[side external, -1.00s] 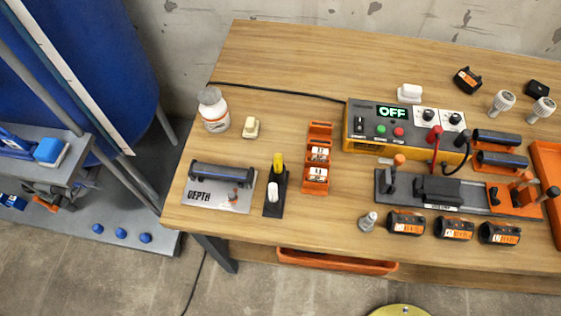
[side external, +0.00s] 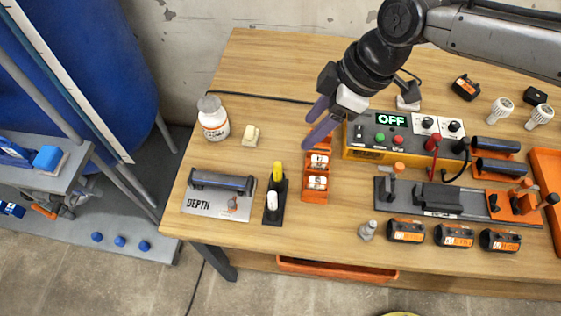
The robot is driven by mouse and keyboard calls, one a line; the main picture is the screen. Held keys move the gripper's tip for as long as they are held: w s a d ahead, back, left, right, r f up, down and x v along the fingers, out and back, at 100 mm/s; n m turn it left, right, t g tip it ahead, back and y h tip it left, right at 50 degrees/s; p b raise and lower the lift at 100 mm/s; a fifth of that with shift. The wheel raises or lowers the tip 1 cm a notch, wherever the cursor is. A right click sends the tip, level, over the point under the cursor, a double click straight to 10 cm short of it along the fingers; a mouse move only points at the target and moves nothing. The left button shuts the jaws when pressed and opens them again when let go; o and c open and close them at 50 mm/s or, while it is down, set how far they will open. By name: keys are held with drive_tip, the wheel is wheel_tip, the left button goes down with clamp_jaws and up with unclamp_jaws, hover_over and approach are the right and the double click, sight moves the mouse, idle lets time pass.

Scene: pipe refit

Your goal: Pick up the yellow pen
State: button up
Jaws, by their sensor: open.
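The yellow pen (side external: 278,170) stands upright in a small black holder (side external: 271,213) near the front left of the table. A white pen or cap (side external: 272,201) stands in the same holder, in front of the yellow one. My gripper (side external: 312,128) is open and empty, with purple fingers. It appears in the picture above and to the right of the yellow pen, over the back end of the orange rack, apart from the pen. The lower part of the yellow pen is hidden in the holder.
The orange rack (side external: 314,195) with small white-labelled parts stands just right of the holder. A DEPTH plate (side external: 205,205) with a dark pipe lies to its left. A white bottle (side external: 213,119), a cream block (side external: 250,135) and the yellow control box (side external: 365,152) stand farther back.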

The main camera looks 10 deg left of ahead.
sight(280, 164)
drive_tip(key=x, duration=0.2)
drive_tip(key=s+x, duration=0.1)
drive_tip(key=x, duration=0.5)
drive_tip(key=shift+s+a, duration=0.15)
drive_tip(key=shift+a, duration=0.05)
drive_tip(key=shift+x, duration=3.2)
drive_tip(key=shift+c, duration=0.2)
clamp_jaws()
